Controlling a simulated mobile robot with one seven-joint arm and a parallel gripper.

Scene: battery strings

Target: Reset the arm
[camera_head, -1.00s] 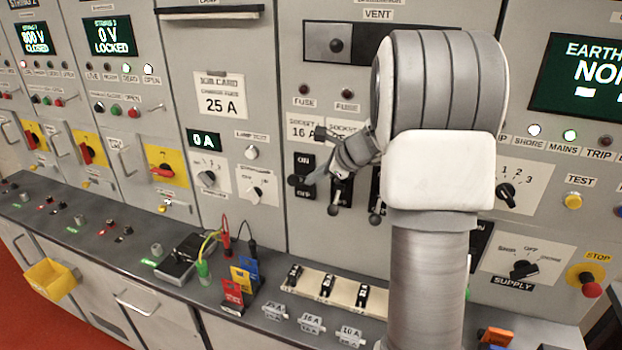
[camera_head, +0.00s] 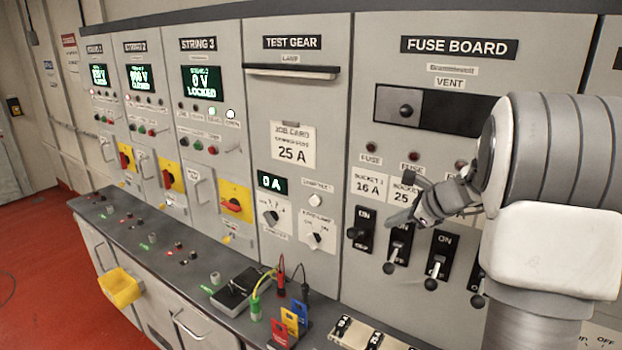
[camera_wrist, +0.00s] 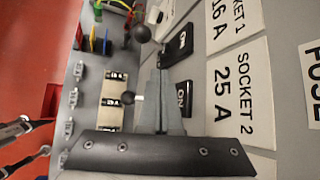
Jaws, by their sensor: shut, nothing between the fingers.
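My gripper (camera_head: 396,219) is in front of the fuse board (camera_head: 458,47), near the socket switches below the Socket 1 and Socket 2 labels. Its fingers are together and empty. In the wrist view my gripper (camera_wrist: 157,75) points at the panel, with black ON switches (camera_wrist: 181,100) just beside its fingers and the Socket 2 25 A label (camera_wrist: 232,86) to the right. I cannot tell whether the fingertips touch a switch. My arm reaches in from the right side of the head view.
A dark bench (camera_head: 190,262) runs below the panels. It carries a black meter box (camera_head: 238,290), coloured cards (camera_head: 293,320) and a white fuse holder (camera_head: 362,337). A yellow bin (camera_head: 119,287) hangs off its front. Red floor (camera_head: 45,270) is clear at the left.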

